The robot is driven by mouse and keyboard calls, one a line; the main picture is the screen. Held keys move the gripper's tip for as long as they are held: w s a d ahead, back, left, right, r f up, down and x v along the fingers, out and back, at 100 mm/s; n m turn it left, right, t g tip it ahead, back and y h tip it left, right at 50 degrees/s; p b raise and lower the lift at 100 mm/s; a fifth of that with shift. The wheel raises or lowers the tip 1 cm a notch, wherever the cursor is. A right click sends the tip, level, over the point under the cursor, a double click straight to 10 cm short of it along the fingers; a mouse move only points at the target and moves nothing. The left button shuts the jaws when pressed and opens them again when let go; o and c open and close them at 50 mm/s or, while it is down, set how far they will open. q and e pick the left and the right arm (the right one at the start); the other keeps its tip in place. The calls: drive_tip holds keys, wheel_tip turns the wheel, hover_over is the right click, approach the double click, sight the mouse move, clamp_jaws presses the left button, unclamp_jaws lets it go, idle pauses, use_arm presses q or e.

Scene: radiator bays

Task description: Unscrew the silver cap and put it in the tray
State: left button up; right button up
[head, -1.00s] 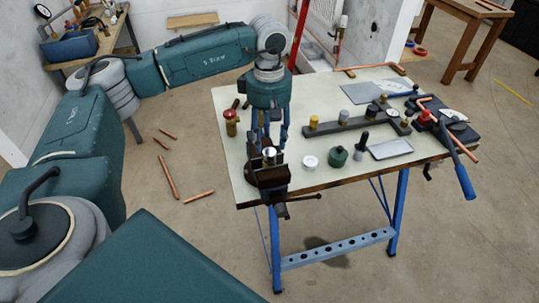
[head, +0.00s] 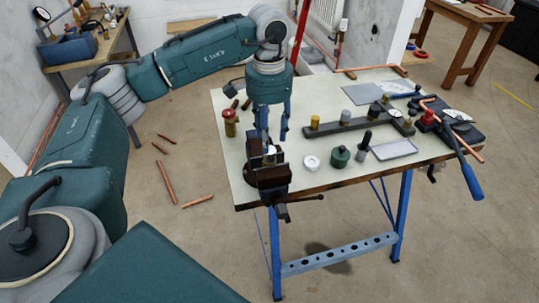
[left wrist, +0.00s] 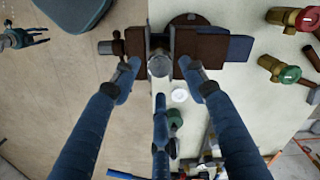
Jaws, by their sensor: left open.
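The silver cap (head: 270,150) shows as a small pale round piece at the dark brown vise (head: 268,177) on the bench's front left corner. In the left wrist view the cap (left wrist: 159,66) sits between the vise jaws. My left gripper (head: 275,138) is open above the vise, its blue fingers pointing down. In the left wrist view its fingertips (left wrist: 158,74) stand apart on either side of the cap, with gaps showing. A shallow grey tray (head: 394,150) lies at the bench's front right. My right gripper (left wrist: 27,39) shows small at the left wrist view's edge; its jaw state is unclear.
A white round piece (head: 311,162) and a green jar (head: 340,156) stand between vise and tray. A dark bar with fittings (head: 352,127) lies behind them. A brass valve with red top (head: 230,122) stands left of the gripper. Copper pipes (head: 167,182) lie on the floor.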

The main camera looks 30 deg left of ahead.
use_arm(q)
drive_tip(key=shift+f, duration=0.1)
idle(0.3)
drive_tip(key=shift+f+b, duration=1.95)
drive_tip(key=shift+f, duration=0.45)
drive_tip(key=shift+c, duration=0.5)
